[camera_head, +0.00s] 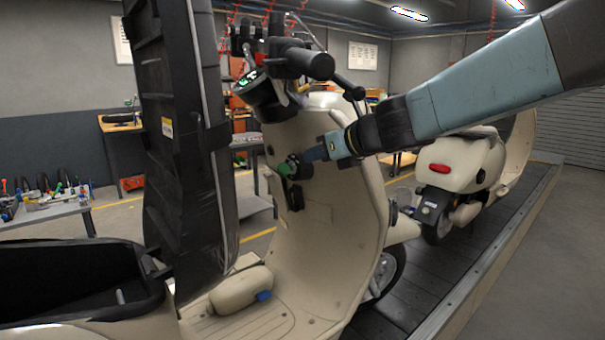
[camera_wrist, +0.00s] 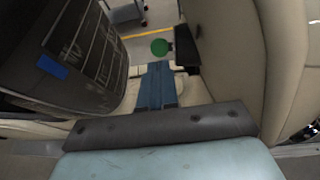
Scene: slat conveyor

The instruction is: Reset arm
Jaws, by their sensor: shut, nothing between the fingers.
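My arm reaches in from the upper right in the head view. My gripper (camera_head: 308,156) is shut and empty, with its blue fingers close to the inner front panel of the beige scooter (camera_head: 335,215). A green piece (camera_head: 284,168) with a dark part beside it sits at that panel, just left of the fingertips. In the wrist view my gripper (camera_wrist: 158,66) shows as two blue fingers held together, and the green disc (camera_wrist: 160,47) appears just beyond their tips. I cannot tell whether the fingers touch anything there.
The scooter's seat (camera_head: 180,140) stands raised over the open storage bin (camera_head: 70,272). Handlebars (camera_head: 300,62) rise above the gripper. A second scooter (camera_head: 463,165) stands behind, under my arm, on the slat conveyor (camera_head: 425,285). A tool table (camera_head: 45,210) is at left.

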